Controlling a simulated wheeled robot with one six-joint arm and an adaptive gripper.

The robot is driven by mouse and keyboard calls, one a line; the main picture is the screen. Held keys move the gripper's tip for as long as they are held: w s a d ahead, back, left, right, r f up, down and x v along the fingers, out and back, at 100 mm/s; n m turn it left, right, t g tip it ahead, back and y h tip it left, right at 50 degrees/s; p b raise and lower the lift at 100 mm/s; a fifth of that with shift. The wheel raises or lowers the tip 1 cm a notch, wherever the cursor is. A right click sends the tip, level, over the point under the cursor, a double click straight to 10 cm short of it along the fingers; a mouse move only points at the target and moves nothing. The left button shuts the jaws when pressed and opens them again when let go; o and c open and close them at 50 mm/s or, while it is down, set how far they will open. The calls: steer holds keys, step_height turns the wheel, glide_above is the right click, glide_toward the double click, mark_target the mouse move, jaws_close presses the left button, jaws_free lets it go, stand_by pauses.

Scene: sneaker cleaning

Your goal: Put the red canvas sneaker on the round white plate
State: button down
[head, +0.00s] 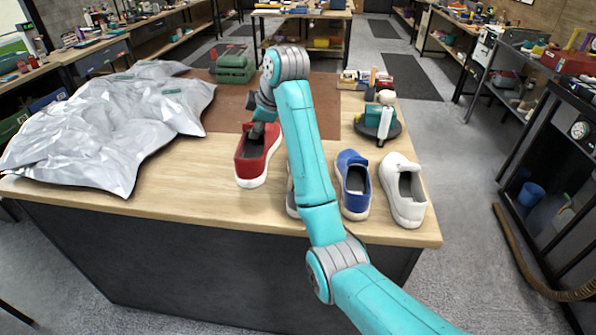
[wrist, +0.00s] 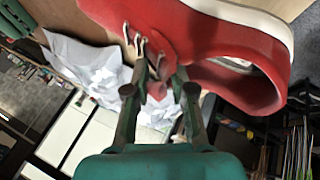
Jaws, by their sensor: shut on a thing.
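I do not see a round white plate in either view; my arm covers part of the table.
Right of my arm stand a blue shoe (head: 354,187) and a white shoe (head: 404,190); another pale shoe (head: 292,196) is mostly hidden behind the arm. A silver bag (head: 110,125) covers the left. A dark round stand (head: 362,126) holds bottles. A green toolbox (head: 233,66) is behind.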

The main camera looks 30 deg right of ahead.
step_height(320, 180, down, 10)
steer(key=shift+r, duration=0.15)
steer(key=c, duration=1)
jaws_free()
